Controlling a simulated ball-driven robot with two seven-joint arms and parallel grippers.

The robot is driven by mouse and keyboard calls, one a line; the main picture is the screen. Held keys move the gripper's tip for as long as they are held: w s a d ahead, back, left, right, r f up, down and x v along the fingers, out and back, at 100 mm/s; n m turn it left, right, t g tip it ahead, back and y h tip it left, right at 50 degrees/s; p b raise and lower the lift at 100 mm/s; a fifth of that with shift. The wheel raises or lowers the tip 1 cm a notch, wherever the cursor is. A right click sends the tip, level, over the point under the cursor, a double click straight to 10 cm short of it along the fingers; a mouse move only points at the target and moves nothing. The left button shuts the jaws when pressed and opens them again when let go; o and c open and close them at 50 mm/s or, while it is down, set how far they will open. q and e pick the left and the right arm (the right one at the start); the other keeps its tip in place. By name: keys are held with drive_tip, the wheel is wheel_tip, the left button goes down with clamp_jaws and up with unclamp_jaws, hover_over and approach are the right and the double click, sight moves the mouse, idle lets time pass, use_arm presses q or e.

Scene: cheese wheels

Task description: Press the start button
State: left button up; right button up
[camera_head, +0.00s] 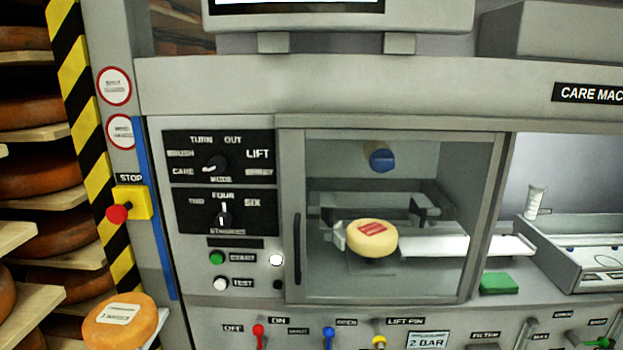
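The start button (216,258) is a small round green button on the grey machine's front panel, with a "START" label to its right. It sits left of the glass door, above the white test button (220,284). A white round lamp or button (277,260) is to the right of the start label. Nothing covers the start button. Whether it is pressed in cannot be told. Neither of my grippers shows in this view.
A red stop knob on a yellow box (138,203) is at left. Mode (215,163) and strokes (224,215) dials are above the start button. A pale cheese (371,238) is behind the glass. An orange cheese (120,321) is at bottom left. Coloured levers (328,335) line the bottom.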

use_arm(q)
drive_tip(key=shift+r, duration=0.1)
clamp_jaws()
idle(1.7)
